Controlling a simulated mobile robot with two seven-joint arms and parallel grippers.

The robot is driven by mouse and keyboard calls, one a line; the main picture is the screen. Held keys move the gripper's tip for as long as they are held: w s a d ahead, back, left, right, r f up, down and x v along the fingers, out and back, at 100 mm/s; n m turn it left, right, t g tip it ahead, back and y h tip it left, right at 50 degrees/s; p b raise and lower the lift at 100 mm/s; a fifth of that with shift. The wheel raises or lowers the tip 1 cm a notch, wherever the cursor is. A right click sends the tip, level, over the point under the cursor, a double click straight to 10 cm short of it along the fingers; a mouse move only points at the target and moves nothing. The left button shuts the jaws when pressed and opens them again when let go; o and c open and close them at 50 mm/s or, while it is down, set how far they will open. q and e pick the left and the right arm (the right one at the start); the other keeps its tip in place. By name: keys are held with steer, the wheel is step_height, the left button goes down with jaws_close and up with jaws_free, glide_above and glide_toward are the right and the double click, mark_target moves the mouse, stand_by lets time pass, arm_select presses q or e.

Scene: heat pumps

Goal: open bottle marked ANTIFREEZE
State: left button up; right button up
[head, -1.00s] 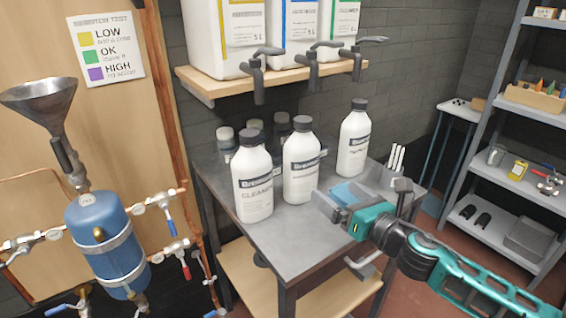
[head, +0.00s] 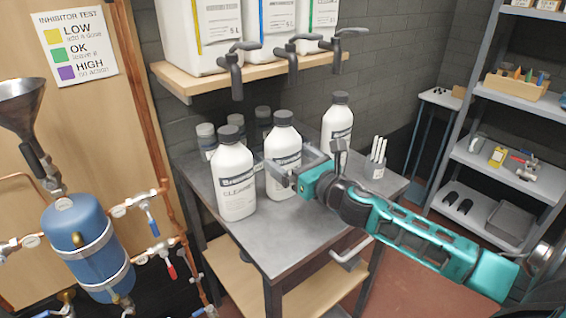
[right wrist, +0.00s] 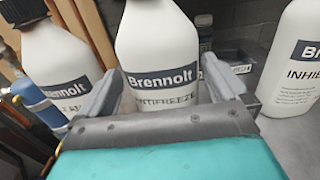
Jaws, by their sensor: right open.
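The bottle marked ANTIFREEZE (right wrist: 165,45) is white with a dark Brennolt label. It is the middle front bottle (head: 284,142) on the grey bench, upright, with its dark cap on. My right gripper (head: 292,164) is open at the height of its label, coming from the front right. In the right wrist view the open fingers (right wrist: 165,72) stand on either side of the bottle; I cannot tell whether they touch it. The bottle's cap is outside the right wrist view. My left gripper is not in view.
A CLEANER bottle (head: 235,183) stands close on the left and an INHIBITOR bottle (right wrist: 290,60) on the right. Several smaller bottles stand behind. A shelf (head: 260,72) with large canisters and taps hangs above.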

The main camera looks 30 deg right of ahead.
steer(key=shift+w+a+r, duration=0.1)
steer(key=shift+w+a, duration=0.05)
steer(key=shift+w, duration=2.55)
steer(key=shift+c, duration=0.5)
steer(key=c, duration=1)
steer(key=shift+r+p, duration=0.2)
steer(key=shift+p, duration=0.1)
steer(key=shift+c, duration=0.3)
